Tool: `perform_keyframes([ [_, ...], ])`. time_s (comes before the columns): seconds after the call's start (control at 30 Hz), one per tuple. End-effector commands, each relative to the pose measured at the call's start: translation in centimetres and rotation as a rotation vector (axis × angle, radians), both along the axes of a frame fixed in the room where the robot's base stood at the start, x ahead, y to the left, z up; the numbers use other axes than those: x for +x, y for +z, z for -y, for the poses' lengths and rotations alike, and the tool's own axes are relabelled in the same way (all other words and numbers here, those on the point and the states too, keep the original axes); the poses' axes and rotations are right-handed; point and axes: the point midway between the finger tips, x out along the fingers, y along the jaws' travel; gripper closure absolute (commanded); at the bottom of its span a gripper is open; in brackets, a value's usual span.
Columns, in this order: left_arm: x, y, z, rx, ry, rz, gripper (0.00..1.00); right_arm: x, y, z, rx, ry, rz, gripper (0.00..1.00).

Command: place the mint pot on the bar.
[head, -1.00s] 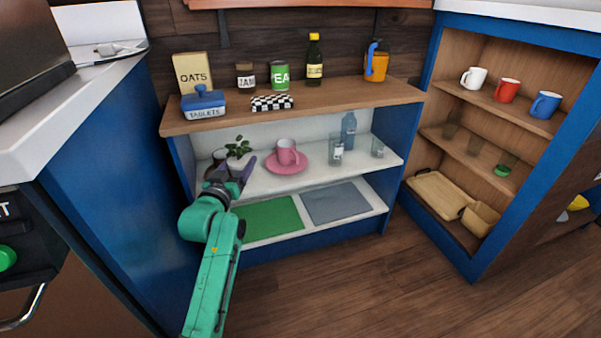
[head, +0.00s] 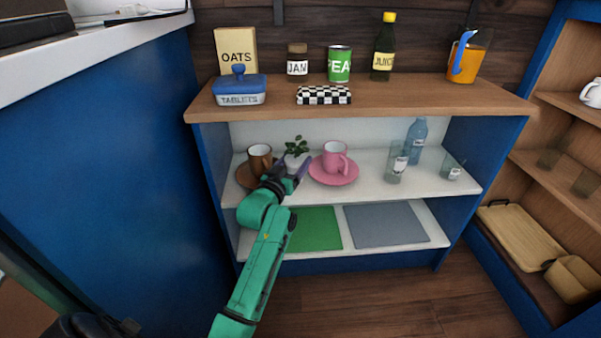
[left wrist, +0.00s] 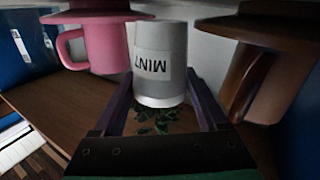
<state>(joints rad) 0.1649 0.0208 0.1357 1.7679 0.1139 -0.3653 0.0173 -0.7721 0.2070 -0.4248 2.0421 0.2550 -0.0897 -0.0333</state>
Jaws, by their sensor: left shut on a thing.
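The mint pot (head: 296,161) is a small white pot with green leaves, on the white middle shelf (head: 400,184) of the blue unit. In the left wrist view the pot (left wrist: 160,50) shows upside down with its MINT label. My left gripper (head: 291,172) is shut on the pot, with one purple finger on each side. The pot stands between a brown cup (head: 260,157) on a brown saucer and a pink cup (head: 335,154) on a pink saucer (head: 334,177). I cannot tell which surface is the bar.
The unit's wooden top (head: 400,98) overhangs the shelf and holds oats (head: 237,48), a tablets dish (head: 239,90), jam, peas, a bottle and an orange jug. Glasses and a blue bottle (head: 416,140) stand to the right on the shelf. A white counter (head: 80,50) is at left.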

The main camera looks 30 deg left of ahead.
Motion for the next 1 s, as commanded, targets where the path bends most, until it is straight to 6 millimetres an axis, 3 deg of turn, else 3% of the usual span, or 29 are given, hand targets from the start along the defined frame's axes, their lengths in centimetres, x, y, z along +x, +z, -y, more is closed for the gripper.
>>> perform_keyframes([
  [0.03,0.0,-1.6,0.0,-0.001,0.0,0.0,0.97,0.0,-1.2,0.0,0.005,-0.005,0.006,0.5],
  [0.07,0.0,-1.9,0.0,0.0,0.0,0.001,0.97,0.0,-1.3,0.0,0.007,-0.007,0.009,0.5],
  [0.37,0.0,-1.9,0.0,0.001,0.001,0.002,0.97,0.0,-1.0,0.0,0.01,-0.009,0.013,0.5],
  [0.4,0.0,-2.1,0.0,0.0,0.001,-0.001,0.21,0.0,-1.0,0.0,0.01,-0.009,0.013,0.5],
  [0.43,0.0,-2.0,0.0,0.0,0.001,0.0,0.12,0.0,-1.0,0.0,0.01,-0.009,0.013,0.5],
  [0.8,-0.1,-1.7,0.0,0.0,0.001,0.0,0.12,0.0,-0.9,0.0,0.01,-0.009,0.012,0.5],
  [1.0,-2.8,-1.6,0.3,0.001,0.0,-0.004,0.12,0.0,0.3,-0.1,0.002,-0.001,0.0,0.5],
])
